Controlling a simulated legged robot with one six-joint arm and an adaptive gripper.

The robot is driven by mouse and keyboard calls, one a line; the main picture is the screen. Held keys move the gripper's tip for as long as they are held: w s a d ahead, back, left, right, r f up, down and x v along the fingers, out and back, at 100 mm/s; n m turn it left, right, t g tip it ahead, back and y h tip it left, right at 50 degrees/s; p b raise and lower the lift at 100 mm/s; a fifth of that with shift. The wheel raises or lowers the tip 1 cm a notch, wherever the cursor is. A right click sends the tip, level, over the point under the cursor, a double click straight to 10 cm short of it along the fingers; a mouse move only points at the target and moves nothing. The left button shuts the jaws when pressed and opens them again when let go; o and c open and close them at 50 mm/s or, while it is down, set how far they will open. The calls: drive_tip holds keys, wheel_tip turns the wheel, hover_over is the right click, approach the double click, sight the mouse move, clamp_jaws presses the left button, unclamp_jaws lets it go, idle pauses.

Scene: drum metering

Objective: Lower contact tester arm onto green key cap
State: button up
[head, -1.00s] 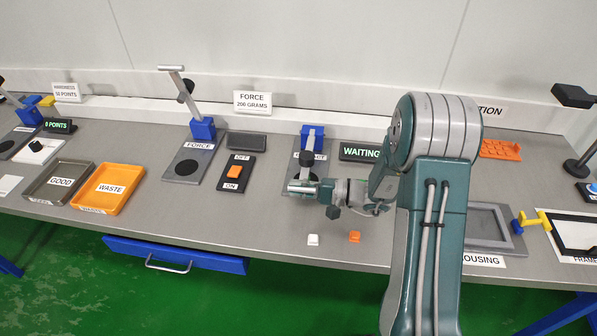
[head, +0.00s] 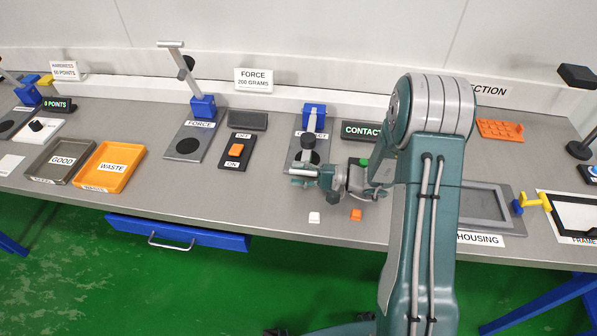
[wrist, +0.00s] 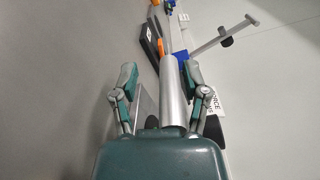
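The contact tester has a blue post (head: 314,113) on a grey base behind my gripper. Its lever is down, with a dark round part (head: 308,141) low over the base. Its silver bar (wrist: 172,90) shows in the wrist view between my fingers. My gripper (head: 304,177) is at the tester's front; in the wrist view my gripper (wrist: 158,88) has its fingers apart, with a gap left of the bar. A small green piece (head: 364,161) shows beside my wrist; I cannot tell whether it is the key cap. The area under the lever is hidden.
The tester's display (head: 361,130) shows green "CONTACT" lettering, partly covered by my arm. A white cap (head: 314,217) and an orange cap (head: 356,215) lie near the front edge. The force tester (head: 203,106) and orange waste tray (head: 109,167) stand left.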

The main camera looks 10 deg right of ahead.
drive_tip(key=shift+r, duration=0.15)
wheel_tip(320, 180, up, 10)
drive_tip(key=shift+w+f, duration=0.1)
drive_tip(key=shift+f, duration=0.1)
idle(0.4)
drive_tip(key=v, duration=1.2)
drive_tip(key=shift+d, duration=0.2)
idle(0.9)
